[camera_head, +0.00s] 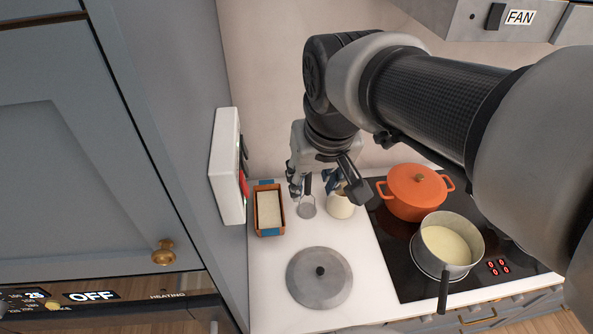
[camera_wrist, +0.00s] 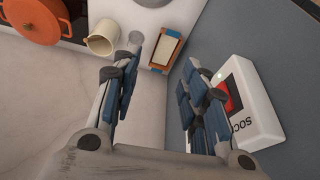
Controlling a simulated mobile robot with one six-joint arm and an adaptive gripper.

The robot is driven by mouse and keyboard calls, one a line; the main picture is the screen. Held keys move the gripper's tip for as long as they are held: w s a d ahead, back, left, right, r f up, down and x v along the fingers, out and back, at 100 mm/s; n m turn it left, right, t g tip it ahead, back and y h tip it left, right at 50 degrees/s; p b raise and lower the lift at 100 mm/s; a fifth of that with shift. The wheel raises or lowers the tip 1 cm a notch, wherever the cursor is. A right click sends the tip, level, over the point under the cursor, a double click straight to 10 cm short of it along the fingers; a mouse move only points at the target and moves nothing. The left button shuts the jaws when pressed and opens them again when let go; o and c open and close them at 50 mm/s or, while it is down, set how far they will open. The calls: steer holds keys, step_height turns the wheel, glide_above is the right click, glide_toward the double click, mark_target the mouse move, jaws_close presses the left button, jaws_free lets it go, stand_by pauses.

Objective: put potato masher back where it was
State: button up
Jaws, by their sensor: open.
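A utensil (camera_head: 307,208) with a dark upright handle and a round grey head is on the white counter, between the loaf tin and the cream jug. It looks like the potato masher, but my gripper partly hides it and I cannot be sure. A grey part of it shows at the top of the wrist view (camera_wrist: 131,39). My gripper (camera_head: 312,185) hangs above the back of the counter, close to the handle in the picture. In the wrist view its blue-padded fingers (camera_wrist: 163,80) are spread apart with nothing between them.
A loaf tin (camera_head: 269,233) and a cream jug (camera_head: 341,207) flank the utensil. A grey lid (camera_head: 318,290) lies in front. An orange pot (camera_head: 415,195) and a saucepan (camera_head: 446,269) stand on the hob. A white socket box (camera_head: 224,170) juts from the left cabinet (camera_head: 185,110).

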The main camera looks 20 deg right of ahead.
steer(key=s+a+f+n, duration=0.1)
steer(key=s+f, duration=0.2)
steer(key=s, duration=0.8)
steer(key=shift+s+a+t, duration=0.3)
steer(key=shift+a+t, duration=0.1)
steer(key=shift+f, duration=0.1)
step_height(320, 180, down, 16)
steer(key=b, duration=1.5)
steer(key=shift+b, duration=0.4)
